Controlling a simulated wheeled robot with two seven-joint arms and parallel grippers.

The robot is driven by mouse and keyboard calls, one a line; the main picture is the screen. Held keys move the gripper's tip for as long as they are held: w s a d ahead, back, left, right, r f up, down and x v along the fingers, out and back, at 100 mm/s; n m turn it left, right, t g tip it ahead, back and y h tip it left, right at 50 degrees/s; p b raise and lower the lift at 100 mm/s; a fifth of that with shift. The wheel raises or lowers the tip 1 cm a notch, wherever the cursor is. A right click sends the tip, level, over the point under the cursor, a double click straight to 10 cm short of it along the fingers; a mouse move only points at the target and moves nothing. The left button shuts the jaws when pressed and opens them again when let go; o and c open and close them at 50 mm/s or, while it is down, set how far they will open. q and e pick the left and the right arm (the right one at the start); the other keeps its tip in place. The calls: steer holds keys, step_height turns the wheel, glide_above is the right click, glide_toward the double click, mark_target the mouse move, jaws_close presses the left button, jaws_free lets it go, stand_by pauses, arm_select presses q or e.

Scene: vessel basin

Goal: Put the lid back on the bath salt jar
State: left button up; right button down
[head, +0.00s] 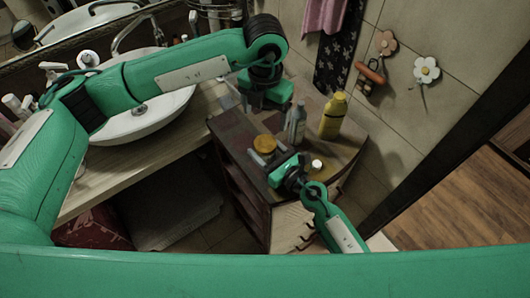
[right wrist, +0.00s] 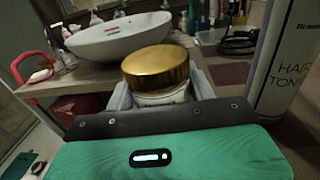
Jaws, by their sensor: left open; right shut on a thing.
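The bath salt jar (right wrist: 162,99) stands between the fingers of my right gripper (right wrist: 163,92), which is shut on its body. A gold lid (right wrist: 156,67) sits on top of the jar, roughly level; I cannot tell whether it is fully seated. In the head view the gold lid (head: 265,144) shows above the cabinet top, with my right gripper (head: 263,157) beside it. My left gripper (head: 262,104) is open, above and behind the jar and apart from the lid. Its fingers are partly hidden by its own dark body.
A small white-topped item (head: 316,164) is right of my right gripper. The white basin (head: 150,118) is at the left.

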arm_select(q)
steer(key=shift+r, duration=0.55)
arm_select(e)
steer(key=shift+c, duration=2.2)
jaws_free()
arm_select(q)
step_height(320, 180, down, 4)
steer(key=b, duration=0.4)
arm_select(e)
steer(key=v, duration=1.2)
steer(key=shift+s+d+f, duration=0.2)
steer(key=shift+s, duration=0.1)
arm_select(q)
steer(key=shift+f, duration=0.15)
arm_select(e)
steer(key=shift+s+d+r, duration=0.2)
steer(key=shift+s+d, duration=0.2)
